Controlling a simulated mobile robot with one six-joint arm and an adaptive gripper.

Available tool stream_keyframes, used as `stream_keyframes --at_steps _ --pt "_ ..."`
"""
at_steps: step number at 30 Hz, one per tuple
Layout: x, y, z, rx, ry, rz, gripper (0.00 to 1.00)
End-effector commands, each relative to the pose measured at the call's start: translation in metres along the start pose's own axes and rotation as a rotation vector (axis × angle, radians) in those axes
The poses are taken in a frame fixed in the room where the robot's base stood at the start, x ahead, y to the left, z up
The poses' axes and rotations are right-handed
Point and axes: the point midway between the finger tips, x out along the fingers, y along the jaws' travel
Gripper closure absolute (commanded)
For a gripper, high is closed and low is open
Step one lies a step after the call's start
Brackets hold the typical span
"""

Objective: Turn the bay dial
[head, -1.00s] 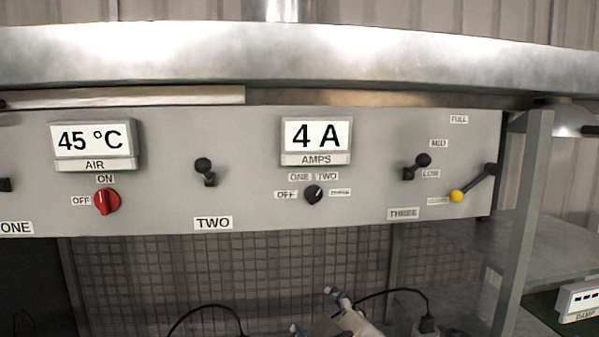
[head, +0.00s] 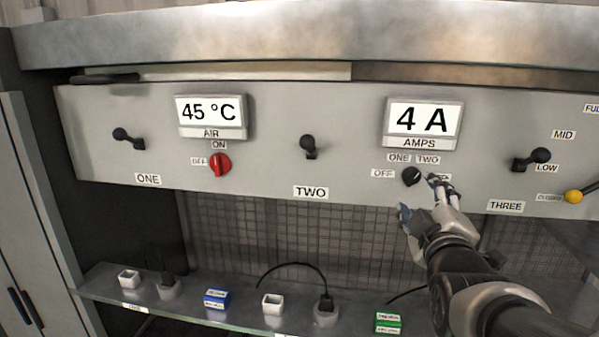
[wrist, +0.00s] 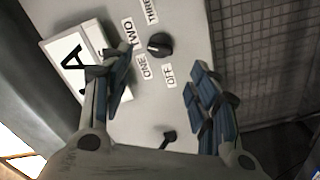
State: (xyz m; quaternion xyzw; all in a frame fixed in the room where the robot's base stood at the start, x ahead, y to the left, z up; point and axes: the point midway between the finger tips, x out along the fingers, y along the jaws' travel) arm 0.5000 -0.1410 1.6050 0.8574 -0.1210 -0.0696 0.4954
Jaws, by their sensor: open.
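The bay dial (head: 411,176) is a small black knob on the grey panel below the AMPS display, with labels OFF, ONE and TWO around it. In the head view a finger of my gripper partly covers the label at its right. My gripper (head: 421,197) is open and empty, just below and right of the dial. In the wrist view the dial (wrist: 159,43) lies beyond the fingertips of my gripper (wrist: 157,75), between their lines and apart from them; the THREE label shows there too. I cannot tell for sure which label the dial points at.
The AMPS display (head: 423,121) reads 4 A and the AIR display (head: 210,113) 45 °C. A red switch (head: 220,164), black levers ONE (head: 128,139), TWO (head: 308,147) and THREE (head: 531,160), and a yellow-knobbed lever (head: 573,196) stick out. A shelf (head: 245,322) holds small boxes below.

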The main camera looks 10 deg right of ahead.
Motion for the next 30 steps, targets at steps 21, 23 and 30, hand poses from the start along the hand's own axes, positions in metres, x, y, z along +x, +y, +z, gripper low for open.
stream_keyframes --at_steps 21,23,30 --pt "0.083 0.000 0.000 0.001 0.000 0.000 0.45" --pt "0.083 0.000 0.000 0.001 0.000 0.000 0.45" --pt "0.083 0.000 0.000 0.001 0.000 0.000 0.54"
